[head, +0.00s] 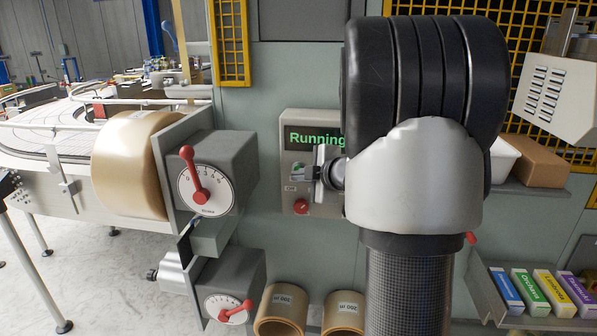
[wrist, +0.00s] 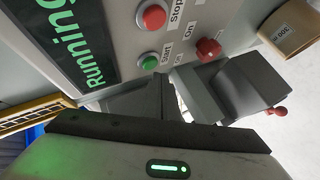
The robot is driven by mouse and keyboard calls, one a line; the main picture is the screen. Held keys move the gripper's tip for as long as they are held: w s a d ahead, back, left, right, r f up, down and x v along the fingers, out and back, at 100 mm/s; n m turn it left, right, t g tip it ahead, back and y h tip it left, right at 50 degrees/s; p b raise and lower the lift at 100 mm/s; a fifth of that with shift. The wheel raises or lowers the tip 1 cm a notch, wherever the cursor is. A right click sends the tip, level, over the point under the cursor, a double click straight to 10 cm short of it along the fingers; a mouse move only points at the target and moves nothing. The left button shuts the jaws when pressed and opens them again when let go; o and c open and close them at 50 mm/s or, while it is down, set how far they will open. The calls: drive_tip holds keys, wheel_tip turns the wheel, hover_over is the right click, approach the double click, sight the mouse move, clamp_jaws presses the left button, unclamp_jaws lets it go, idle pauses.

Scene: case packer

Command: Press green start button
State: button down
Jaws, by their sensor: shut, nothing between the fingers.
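The control panel (head: 295,120) has a display (head: 314,138) that reads "Running" in green; the display also shows in the wrist view (wrist: 70,50). In the wrist view the green start button (wrist: 149,62) is in plain sight, beside the red stop button (wrist: 152,16). A red On/Off knob (wrist: 208,48) lies to the right; it shows in the head view (head: 301,206) too. My gripper (wrist: 170,82) is shut and empty, its fingertips near the panel, just below the start button in the wrist picture. Whether they touch the panel I cannot tell.
A tape roll (head: 130,165) and a grey dial box with a red lever (head: 200,180) stand left of the panel. Another dial box (head: 228,300) is below. Cardboard rolls (head: 280,308) sit lower down. Colored boxes (head: 545,290) lie on a shelf at right.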

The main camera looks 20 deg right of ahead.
drive_tip(key=shift+s, duration=0.1)
drive_tip(key=s+a, duration=0.1)
drive_tip(key=s, duration=0.1)
drive_tip(key=s+a+b, duration=0.1)
drive_tip(key=s, duration=0.1)
drive_tip(key=shift+a, duration=0.4)
idle(0.6)
